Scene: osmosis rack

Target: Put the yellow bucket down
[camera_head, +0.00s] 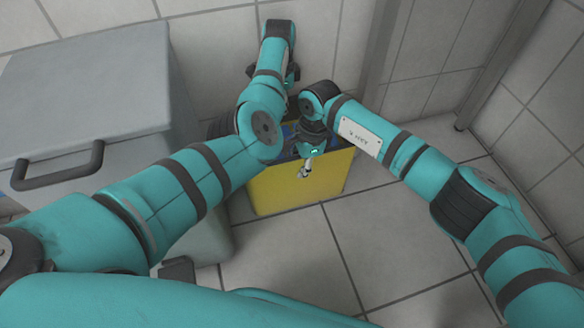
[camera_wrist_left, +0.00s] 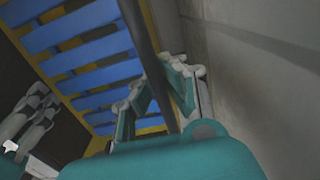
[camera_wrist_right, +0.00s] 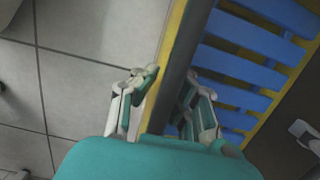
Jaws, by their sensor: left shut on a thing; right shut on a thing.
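The yellow bucket (camera_head: 300,188) is a box-like container with a dark rim and blue slats (camera_wrist_right: 245,65) inside. It is in the middle of the head view, partly hidden by my arms. My right gripper (camera_head: 306,168) is shut on its near rim; the right wrist view shows the fingers (camera_wrist_right: 168,92) on either side of that rim. My left gripper (camera_wrist_left: 158,92) is shut on the far rim, close to the wall, and is mostly hidden in the head view. The bucket looks about level, low over the floor; I cannot tell whether its base touches.
A grey cabinet (camera_head: 80,85) with a dark handle (camera_head: 58,167) stands left of the bucket. A tiled wall (camera_head: 335,45) is close behind it. A metal post (camera_head: 380,40) stands at the back right. The tiled floor (camera_head: 375,235) in front and to the right is clear.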

